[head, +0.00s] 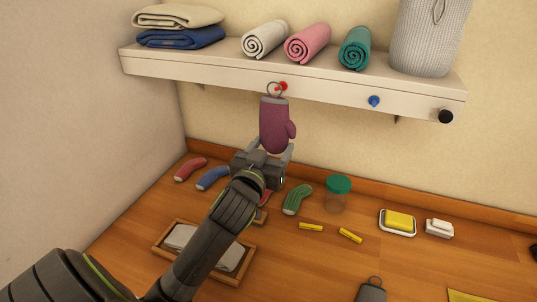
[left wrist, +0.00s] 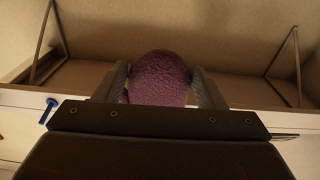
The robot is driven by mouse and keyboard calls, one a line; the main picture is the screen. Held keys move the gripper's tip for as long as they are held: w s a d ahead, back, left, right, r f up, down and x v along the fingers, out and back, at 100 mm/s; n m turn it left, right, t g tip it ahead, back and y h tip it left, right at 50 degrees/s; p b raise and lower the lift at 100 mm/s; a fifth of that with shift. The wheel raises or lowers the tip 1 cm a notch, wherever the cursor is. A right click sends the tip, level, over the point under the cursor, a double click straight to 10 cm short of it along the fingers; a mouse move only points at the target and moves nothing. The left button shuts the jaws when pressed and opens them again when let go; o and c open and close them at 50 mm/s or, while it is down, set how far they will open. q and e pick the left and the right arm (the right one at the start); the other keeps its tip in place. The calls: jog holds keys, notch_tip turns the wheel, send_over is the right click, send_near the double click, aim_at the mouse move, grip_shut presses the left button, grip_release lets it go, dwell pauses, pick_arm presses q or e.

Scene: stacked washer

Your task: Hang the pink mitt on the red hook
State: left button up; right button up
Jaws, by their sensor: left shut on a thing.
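The pink mitt (head: 275,128), a dark pink in this light, hangs upright just under the shelf's front edge, its thumb to the right. A ring at its top overlaps the red hook (head: 283,86) in the head view; I cannot tell whether it is around the hook or in front of it. My left gripper (head: 264,155) is shut on the mitt's lower end from below. In the left wrist view the mitt's rounded end (left wrist: 160,78) sits between the two fingers, and the red hook is hidden. My right gripper is not in view.
The shelf (head: 220,66) carries folded and rolled towels and a grey basket. A blue hook (head: 374,101) and a black hook (head: 445,116) are to the right.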

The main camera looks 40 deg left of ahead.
pick_arm(q)
jog(key=shift+f+b+x, duration=0.25)
jog(key=shift+b+x, duration=0.1)
jog(key=shift+x, duration=0.75)
jog(key=shift+w+a+f, duration=0.15)
jog(key=shift+w+f, duration=0.15)
jog(key=shift+w, duration=0.25)
jog(key=shift+w+f, duration=0.15)
jog(key=shift+f, duration=0.1)
jog(key=o, duration=1.1)
